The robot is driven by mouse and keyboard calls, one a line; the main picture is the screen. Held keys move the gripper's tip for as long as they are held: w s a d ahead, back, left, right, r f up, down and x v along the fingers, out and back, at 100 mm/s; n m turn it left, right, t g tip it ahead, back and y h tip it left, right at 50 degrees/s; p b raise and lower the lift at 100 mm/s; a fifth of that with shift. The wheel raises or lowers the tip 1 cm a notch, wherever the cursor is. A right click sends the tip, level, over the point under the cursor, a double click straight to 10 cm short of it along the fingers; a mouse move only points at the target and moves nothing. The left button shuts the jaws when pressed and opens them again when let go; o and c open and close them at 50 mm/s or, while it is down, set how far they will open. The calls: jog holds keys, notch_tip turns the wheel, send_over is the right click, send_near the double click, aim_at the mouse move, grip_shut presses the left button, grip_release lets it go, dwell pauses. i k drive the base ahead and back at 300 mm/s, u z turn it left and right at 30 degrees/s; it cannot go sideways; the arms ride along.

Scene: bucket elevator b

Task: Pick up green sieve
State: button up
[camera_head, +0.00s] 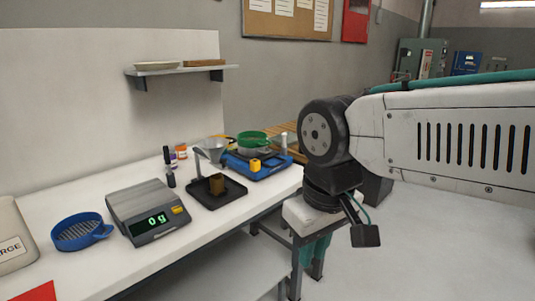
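The green sieve (252,137) is a round green-rimmed bowl at the far right part of the white bench. It sits on or just above a blue device (245,163) with a yellow part at its front. Whether it rests flat there is hard to see. My arm reaches in from the right, and my gripper (362,230) hangs at its end, right of and in front of the sieve. It is apart from the sieve, over the area beside the bench. Its fingers are mostly hidden by the wrist, so their opening does not show.
A grey funnel-like vessel (211,148) stands beside the sieve. A black tray (222,198) holds a brown block. A scale (147,211) reads 0 g; a blue sieve (81,231) lies left. A white stool (306,217) stands beside the bench. A shelf (185,70) hangs above.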

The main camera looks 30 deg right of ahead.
aim_at(249, 139)
jog(key=u, duration=0.35)
jog(key=k, duration=0.2)
jog(key=z, duration=1.5)
jog(key=i, duration=1.4)
jog(key=u, duration=0.7)
jog(key=i, duration=0.45)
jog(key=u, duration=0.3)
